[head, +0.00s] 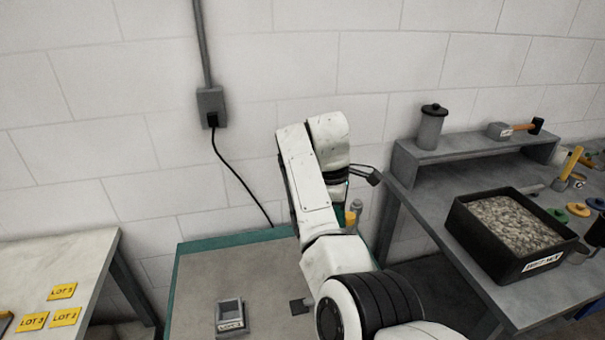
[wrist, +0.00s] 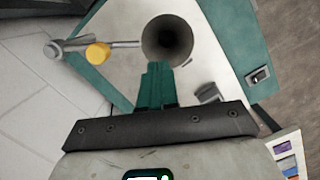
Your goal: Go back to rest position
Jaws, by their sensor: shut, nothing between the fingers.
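My gripper (wrist: 157,68) shows in the wrist view with its green fingers together and nothing between them. It points down over a bench with a pale top and green edge (head: 174,285). A dark round hollow opening (wrist: 167,36), like a funnel or cup, lies just beyond the fingertips in the picture; I cannot tell the height gap. A metal rod with a yellow knob (wrist: 97,53) runs left from it. In the head view my white arm is raised over this bench and bends down at its top. The fingers are not clear there.
A small grey tray (head: 230,315) sits on the green-edged bench. A table (head: 50,265) with yellow lot cards stands left.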

